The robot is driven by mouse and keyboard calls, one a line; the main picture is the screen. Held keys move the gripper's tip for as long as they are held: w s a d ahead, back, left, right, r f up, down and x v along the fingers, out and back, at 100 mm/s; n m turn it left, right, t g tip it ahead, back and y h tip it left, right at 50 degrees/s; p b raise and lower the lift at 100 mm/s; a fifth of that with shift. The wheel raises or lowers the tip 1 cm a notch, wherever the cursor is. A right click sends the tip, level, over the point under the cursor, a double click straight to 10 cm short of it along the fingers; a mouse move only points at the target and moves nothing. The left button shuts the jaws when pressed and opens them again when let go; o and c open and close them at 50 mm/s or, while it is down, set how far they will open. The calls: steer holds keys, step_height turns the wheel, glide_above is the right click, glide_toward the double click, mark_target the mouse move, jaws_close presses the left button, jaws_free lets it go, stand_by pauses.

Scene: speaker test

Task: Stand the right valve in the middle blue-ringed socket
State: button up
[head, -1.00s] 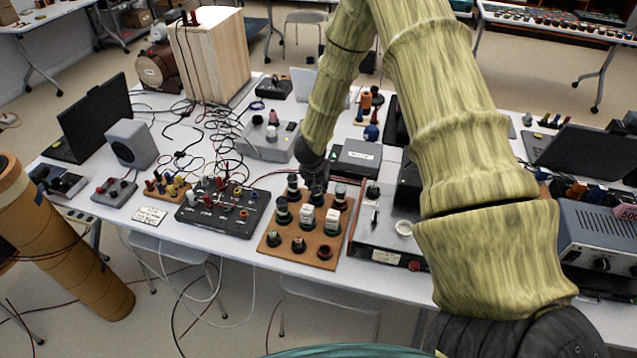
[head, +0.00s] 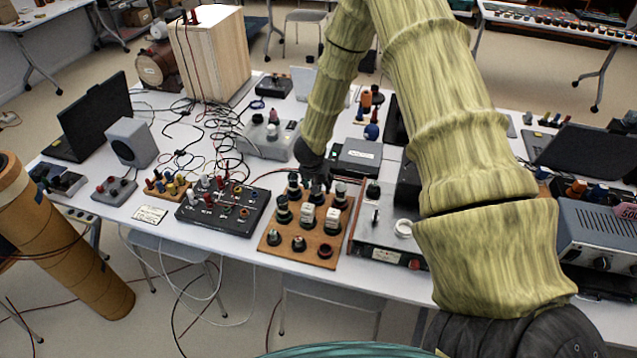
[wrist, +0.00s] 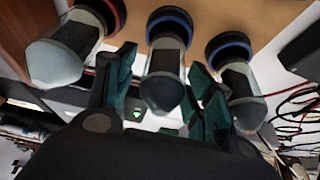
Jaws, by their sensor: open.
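A brown socket board (head: 290,258) lies near the table's front edge. Three dark valves with pale domed tops stand in its back row. In the wrist view the middle valve (wrist: 165,85) stands in a blue-ringed socket (wrist: 170,18). Another valve (wrist: 240,95) is in a blue-ringed socket to its right, and a third (wrist: 68,50) in a red-ringed one to its left. In the head view the red-ringed valve (head: 340,193) is at the right. My gripper (head: 316,184) is open over the middle valve; its green-padded fingers (wrist: 162,66) are on either side, contact unclear.
Cables cover the table behind left.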

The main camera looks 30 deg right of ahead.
steer(key=v, duration=1.2)
steer(key=shift+r, duration=0.2)
steer(key=shift+a+r, duration=0.1)
